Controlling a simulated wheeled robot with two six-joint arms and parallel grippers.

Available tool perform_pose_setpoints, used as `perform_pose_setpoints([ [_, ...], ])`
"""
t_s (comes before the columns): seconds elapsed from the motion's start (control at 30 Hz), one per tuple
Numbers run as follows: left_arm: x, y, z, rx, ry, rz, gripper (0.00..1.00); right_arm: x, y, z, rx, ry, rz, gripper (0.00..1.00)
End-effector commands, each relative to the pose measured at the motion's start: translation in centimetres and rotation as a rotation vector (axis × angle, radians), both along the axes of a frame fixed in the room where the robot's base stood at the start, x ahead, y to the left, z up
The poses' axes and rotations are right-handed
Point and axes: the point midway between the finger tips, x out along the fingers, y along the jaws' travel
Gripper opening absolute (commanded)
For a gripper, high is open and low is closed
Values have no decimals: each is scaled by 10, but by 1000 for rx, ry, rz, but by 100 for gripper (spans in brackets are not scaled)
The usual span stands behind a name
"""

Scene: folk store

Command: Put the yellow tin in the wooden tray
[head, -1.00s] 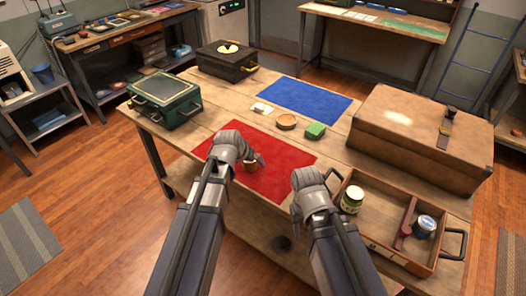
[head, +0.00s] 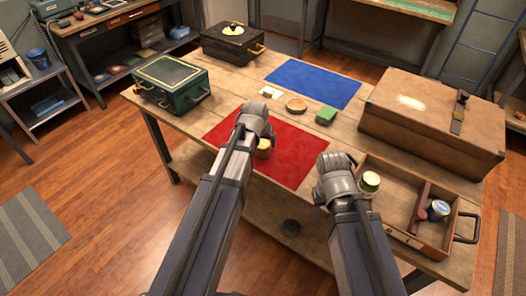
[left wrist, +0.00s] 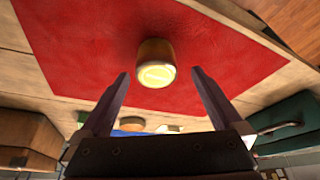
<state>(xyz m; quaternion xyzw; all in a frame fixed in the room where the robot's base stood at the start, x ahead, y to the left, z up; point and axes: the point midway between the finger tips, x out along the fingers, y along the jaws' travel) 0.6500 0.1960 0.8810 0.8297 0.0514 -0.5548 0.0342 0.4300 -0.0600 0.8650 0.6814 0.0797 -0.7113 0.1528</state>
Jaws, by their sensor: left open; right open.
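The yellow tin (head: 264,149) stands on the red mat (head: 290,165), partly hidden by my left gripper (head: 255,122) in the head view. In the left wrist view the tin (left wrist: 156,66) shows its yellow lid just beyond the fingertips. My left gripper (left wrist: 160,74) is open there, with the tin lined up between its fingers and not held. The wooden tray (head: 400,236) lies at the right front of the table, holding a jar (head: 369,184) and a small blue tin (head: 438,210). My right gripper (head: 336,166) is beside the tray's left end, its fingers hidden.
A large brown case (head: 430,120) stands behind the tray. A green box (head: 170,83) and a black box (head: 232,42) stand at the left and back. A green block (head: 326,116) and a round brown dish (head: 296,104) lie between the red mat and the blue mat (head: 312,84).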

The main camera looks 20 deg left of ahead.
Motion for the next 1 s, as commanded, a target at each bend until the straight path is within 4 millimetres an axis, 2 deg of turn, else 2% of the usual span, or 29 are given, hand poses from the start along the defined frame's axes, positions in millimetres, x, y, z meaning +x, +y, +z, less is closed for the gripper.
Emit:
perform_pose_setpoints([
  [0.17, 1, -1, -3, 0, 0, 0, 100, 0, 0, -3, 0, 0, 0, 50],
  [0.6, 20, -3, -48, 0, 0, 0, 100, 0, 0, -48, 0, 0, 0, 50],
  [0.87, 21, -3, -47, 0, 0, 0, 100, 0, 0, -47, 0, 0, 0, 50],
  [1.0, 21, -3, -47, 0, 0, 0, 86, 0, 0, -47, 0, 0, 0, 50],
])
